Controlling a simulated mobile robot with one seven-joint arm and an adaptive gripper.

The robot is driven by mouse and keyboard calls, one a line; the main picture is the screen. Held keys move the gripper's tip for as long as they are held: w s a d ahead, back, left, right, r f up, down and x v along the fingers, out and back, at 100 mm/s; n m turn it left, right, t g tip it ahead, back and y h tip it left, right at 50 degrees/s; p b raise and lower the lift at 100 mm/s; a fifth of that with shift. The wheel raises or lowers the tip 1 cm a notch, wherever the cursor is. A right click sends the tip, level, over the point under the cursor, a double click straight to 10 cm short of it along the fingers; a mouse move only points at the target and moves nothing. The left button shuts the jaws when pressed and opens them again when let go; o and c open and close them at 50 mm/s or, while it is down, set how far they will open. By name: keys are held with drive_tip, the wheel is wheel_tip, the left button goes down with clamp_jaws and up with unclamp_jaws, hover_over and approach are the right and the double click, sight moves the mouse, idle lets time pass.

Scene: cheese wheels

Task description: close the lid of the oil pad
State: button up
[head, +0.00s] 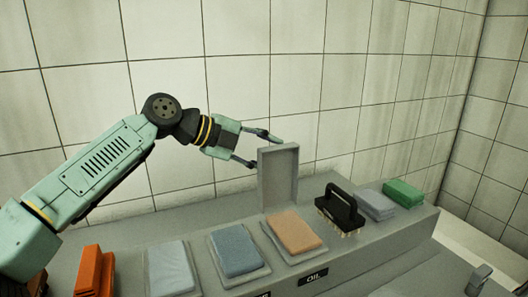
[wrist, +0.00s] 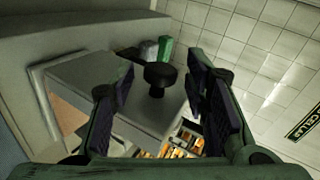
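The oil pad is an orange pad (head: 293,232) in a shallow grey tray above an "OIL" label (head: 313,277). Its grey lid (head: 278,178) stands upright at the tray's back edge, open. My gripper (head: 267,150) is open and empty, at the lid's upper left corner. One fingertip is above the top edge and the other is by the left edge; I cannot tell whether it touches. A grey panel (wrist: 95,85) there is probably the lid.
A black-handled brush (head: 343,208) stands right of the oil pad, with grey pads (head: 375,203) and green pads (head: 403,193) beyond. A blue pad (head: 235,250) and a pale pad (head: 170,268) lie left, then orange blocks (head: 93,270). A tiled wall (head: 300,80) rises behind.

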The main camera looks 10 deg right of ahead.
clamp_jaws()
idle(0.3)
idle(0.3)
